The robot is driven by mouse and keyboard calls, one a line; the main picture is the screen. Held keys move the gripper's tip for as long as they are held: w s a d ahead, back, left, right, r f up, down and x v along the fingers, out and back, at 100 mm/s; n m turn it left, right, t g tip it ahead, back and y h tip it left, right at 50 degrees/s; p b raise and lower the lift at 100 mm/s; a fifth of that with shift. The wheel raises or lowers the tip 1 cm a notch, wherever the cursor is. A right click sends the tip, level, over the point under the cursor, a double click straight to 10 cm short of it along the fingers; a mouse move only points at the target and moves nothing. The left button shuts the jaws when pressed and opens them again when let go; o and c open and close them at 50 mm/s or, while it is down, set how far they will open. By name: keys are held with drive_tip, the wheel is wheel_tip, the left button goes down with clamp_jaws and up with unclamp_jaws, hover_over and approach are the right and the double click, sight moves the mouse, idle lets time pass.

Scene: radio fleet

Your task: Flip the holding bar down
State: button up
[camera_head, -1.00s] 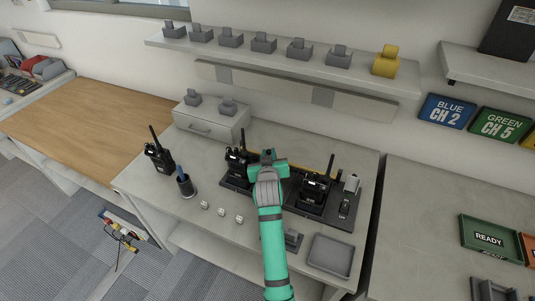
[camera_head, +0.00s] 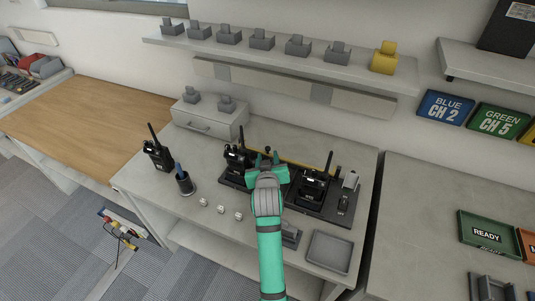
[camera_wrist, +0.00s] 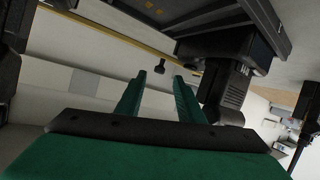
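The holding bar appears to be the thin yellow bar (camera_head: 308,164) along the back of the dark radio tray (camera_head: 327,213). It also crosses the upper part of the wrist view (camera_wrist: 112,37). A small black knob (camera_head: 267,149) stands by the bar, and its dark end shows between the fingers in the wrist view (camera_wrist: 160,67). My gripper (camera_head: 267,159) is over the tray between two black radios, its fingertips close to the knob. In the wrist view its two green fingers (camera_wrist: 160,78) are apart with nothing between them. The arm hides part of the tray and bar.
A black radio (camera_head: 238,160) stands left of my gripper and another radio (camera_head: 313,186) stands right. Small white cubes (camera_head: 221,209) and an empty grey tray (camera_head: 329,252) are in front. A shelf (camera_head: 290,62) hangs behind.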

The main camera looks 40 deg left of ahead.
drive_tip(key=shift+v, duration=2.95)
drive_tip(key=shift+w+d, duration=0.1)
